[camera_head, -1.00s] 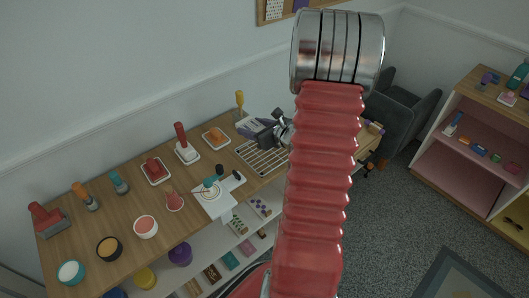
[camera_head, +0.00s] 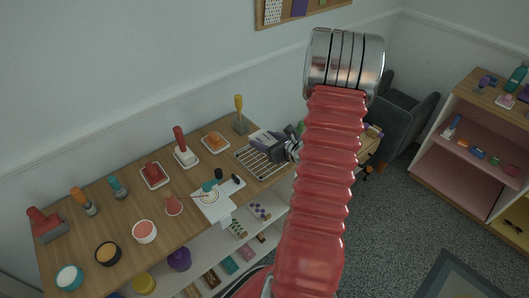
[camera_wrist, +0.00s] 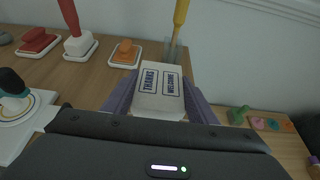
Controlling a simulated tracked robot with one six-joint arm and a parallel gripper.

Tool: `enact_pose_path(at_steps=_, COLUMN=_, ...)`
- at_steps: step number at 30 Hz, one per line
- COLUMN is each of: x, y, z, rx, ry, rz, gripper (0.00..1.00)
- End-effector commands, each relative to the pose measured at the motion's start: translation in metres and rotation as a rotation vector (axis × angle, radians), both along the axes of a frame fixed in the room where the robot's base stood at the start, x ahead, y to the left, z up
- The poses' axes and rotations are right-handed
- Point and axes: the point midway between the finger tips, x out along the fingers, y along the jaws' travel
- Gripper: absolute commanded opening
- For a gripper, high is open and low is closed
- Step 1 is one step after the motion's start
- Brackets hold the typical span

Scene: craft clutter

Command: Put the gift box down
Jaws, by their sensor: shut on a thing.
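The gift box (camera_wrist: 160,88) is a pale box with "THANKS" and "WELCOME" printed in dark frames on its top. My gripper (camera_wrist: 158,98) is shut on it, with a purple-grey finger on each side in the wrist view. In the head view the gift box (camera_head: 261,136) shows small and partly hidden by my gripper (camera_head: 268,143). They are over the right part of the wooden worktop, by the wire rack (camera_head: 250,163). I cannot tell whether the box's underside touches anything.
A yellow-handled tool in a holder (camera_head: 239,118) stands close behind the box. An orange item on a white dish (camera_head: 215,142) and a red-handled stamp (camera_head: 182,149) are left of it. Small green figures (camera_wrist: 238,115) are to the right.

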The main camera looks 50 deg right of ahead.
Motion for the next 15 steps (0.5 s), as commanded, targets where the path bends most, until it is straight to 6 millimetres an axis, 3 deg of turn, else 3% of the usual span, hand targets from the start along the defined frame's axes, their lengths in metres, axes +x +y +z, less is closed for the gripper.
enact_pose_path(at_steps=5, x=0.000, y=0.000, z=-0.016, rx=0.001, ry=-0.001, rz=0.000, gripper=0.31)
enact_pose_path(at_steps=15, x=0.000, y=0.000, z=-0.018, rx=0.000, ry=-0.001, rz=0.000, gripper=0.31)
